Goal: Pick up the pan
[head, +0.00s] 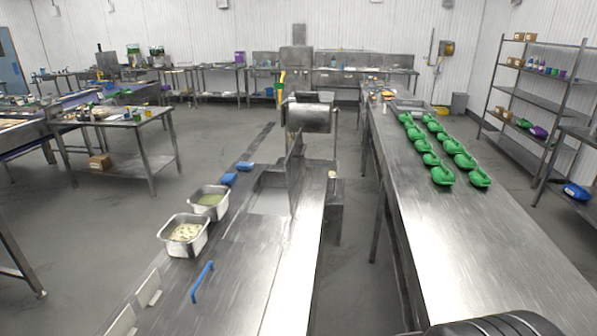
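Two deep steel pans stand side by side at the left edge of the steel counter in the head view. The nearer pan (198,244) holds a pale, rice-like food with darker bits. The farther pan (221,209) holds a greenish food. Both are upright, and nothing is gripping them. I cannot tell which one the task means.
A blue handle-like bar (202,282) lies on the counter (232,302) in front of the pans. Blue items (229,180) lie behind them. Several green trays (442,176) line the right-hand table (455,240), whose near part is clear. A steel machine (309,117) stands beyond.

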